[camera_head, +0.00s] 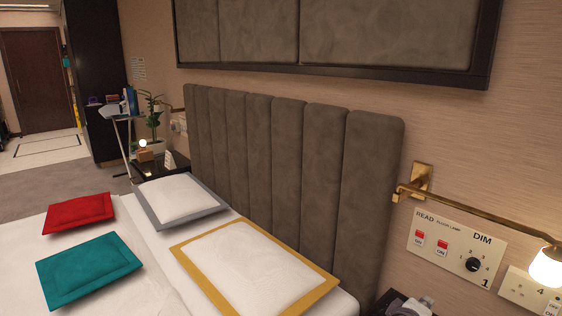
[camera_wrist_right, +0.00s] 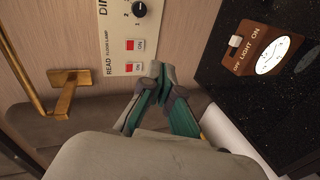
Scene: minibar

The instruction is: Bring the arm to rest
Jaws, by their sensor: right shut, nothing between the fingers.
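My right gripper (camera_head: 412,305) shows only in part at the bottom edge of the head view, low in front of the wall beside the bed. In the right wrist view its teal and grey fingers (camera_wrist_right: 159,74) come together at the tips, shut with nothing between them. They point toward the wall switch panel (camera_wrist_right: 124,35), which also shows in the head view (camera_head: 456,249); I cannot tell the gap. My left gripper is not in view.
The bed's headboard (camera_head: 290,165) and yellow-bordered pillow (camera_head: 255,268) lie left of the right gripper. A brass wall lamp (camera_head: 480,217) juts out above it. In the wrist view, a black speckled surface (camera_wrist_right: 265,95) carries a brown light switch box (camera_wrist_right: 236,57) at right.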

